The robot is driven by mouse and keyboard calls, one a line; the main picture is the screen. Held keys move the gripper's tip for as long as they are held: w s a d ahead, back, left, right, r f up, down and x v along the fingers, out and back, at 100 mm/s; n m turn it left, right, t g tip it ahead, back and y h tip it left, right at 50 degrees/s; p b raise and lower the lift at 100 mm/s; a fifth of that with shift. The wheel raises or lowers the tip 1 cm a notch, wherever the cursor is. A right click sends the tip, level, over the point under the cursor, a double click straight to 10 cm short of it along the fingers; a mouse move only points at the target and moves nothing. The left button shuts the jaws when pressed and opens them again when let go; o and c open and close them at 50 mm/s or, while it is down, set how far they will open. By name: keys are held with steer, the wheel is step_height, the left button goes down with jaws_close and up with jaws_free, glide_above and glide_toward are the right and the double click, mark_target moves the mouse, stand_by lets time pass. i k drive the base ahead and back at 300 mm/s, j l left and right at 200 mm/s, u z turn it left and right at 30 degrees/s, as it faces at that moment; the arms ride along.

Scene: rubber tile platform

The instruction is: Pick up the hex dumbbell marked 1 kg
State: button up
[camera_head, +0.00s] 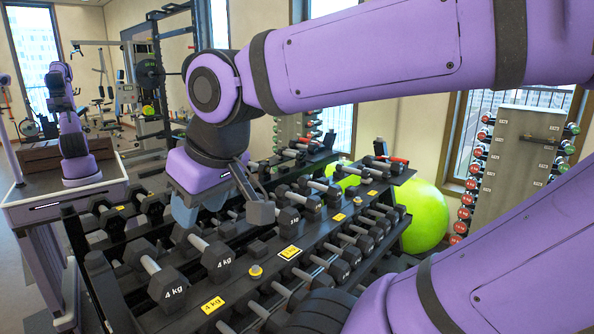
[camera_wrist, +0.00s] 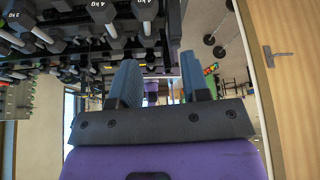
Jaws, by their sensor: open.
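My gripper (camera_head: 215,200) hangs over the left part of the dumbbell rack (camera_head: 232,292) in the head view, its far finger partly hidden. In the wrist view its two fingers (camera_wrist: 161,82) stand apart with nothing between them. Several grey hex dumbbells with dark heads lie in rows on the rack. Smaller ones lie farther back, such as one beside my gripper (camera_head: 288,217).
Yellow labels (camera_head: 213,305) run along the rack's edge. A green ball (camera_head: 422,215) sits right of the rack. A stand of round-ended dumbbells (camera_head: 509,165) is at the right. A white-topped table (camera_head: 22,211) with another purple arm stands at the left. The wrist view shows a door (camera_wrist: 290,70).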

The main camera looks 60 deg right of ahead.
mark_target(386, 176)
steer(key=k+j+z, duration=0.15)
steer(key=z, duration=1.15)
steer(key=i+z, duration=0.2)
steer(key=z, duration=0.85)
steer(key=k+u, duration=0.35)
steer(key=k+j+u, duration=0.3)
steer(key=i+l+u, duration=0.1)
steer(key=l+u, duration=0.15)
steer(key=u, duration=0.2)
steer(key=i+l+u, duration=0.1)
steer(key=l+u, duration=0.55)
steer(key=u, duration=0.25)
steer(key=l, duration=1.3)
steer(key=i+l, duration=0.15)
steer(key=l, duration=2.45)
steer(key=i+l, duration=0.15)
steer(key=l, duration=1.15)
